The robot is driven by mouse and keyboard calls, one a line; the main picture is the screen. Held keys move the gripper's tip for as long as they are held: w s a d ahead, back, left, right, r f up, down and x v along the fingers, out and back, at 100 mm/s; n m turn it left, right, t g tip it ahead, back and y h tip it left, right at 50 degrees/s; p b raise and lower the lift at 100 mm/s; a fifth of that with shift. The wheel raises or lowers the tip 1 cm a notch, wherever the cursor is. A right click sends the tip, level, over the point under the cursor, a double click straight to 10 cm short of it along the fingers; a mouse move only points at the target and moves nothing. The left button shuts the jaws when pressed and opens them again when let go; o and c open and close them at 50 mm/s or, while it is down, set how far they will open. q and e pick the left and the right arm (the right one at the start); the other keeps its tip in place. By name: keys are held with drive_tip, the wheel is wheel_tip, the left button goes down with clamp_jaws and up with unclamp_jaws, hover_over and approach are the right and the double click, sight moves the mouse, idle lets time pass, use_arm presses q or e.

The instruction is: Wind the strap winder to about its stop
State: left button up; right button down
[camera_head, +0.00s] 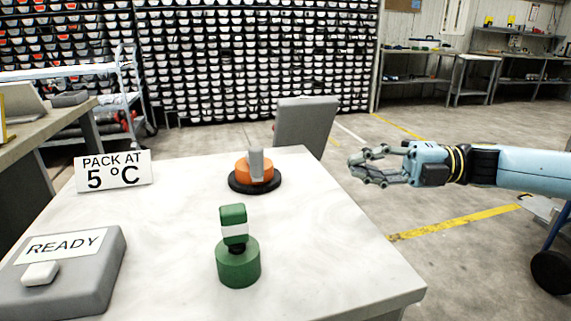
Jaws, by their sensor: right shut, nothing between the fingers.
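An orange round knob (254,170) with an upright grey grip (256,160) sits on a black disc base (241,185) toward the back of the white table (330,230); it looks like the strap winder. A green cylinder (238,264) with a green-and-white upright head stands nearer me. My right gripper (364,169) is shut and empty, off the table's right edge, well to the right of the orange knob and touching nothing. My left gripper is not in view.
A grey box marked READY with a white button (40,273) lies at the front left. A sign reading PACK AT 5 °C (113,171) stands at the left edge. A grey panel (304,125) stands behind the table. The table's right part is clear.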

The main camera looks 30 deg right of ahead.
drive_tip(key=b+x, duration=0.1)
drive_tip(key=x, duration=0.3)
drive_tip(key=shift+w+a+f+b, duration=0.1)
drive_tip(key=shift+a+b, duration=0.2)
drive_tip(key=shift+b, duration=0.05)
drive_tip(key=b, duration=0.2)
approach(255, 155)
drive_tip(key=w+a, duration=0.1)
drive_tip(key=w+a+f, duration=0.2)
drive_tip(key=a, duration=0.1)
drive_tip(key=shift+w, duration=0.35)
drive_tip(key=shift+w+a, duration=0.15)
drive_tip(key=shift+a, duration=0.2)
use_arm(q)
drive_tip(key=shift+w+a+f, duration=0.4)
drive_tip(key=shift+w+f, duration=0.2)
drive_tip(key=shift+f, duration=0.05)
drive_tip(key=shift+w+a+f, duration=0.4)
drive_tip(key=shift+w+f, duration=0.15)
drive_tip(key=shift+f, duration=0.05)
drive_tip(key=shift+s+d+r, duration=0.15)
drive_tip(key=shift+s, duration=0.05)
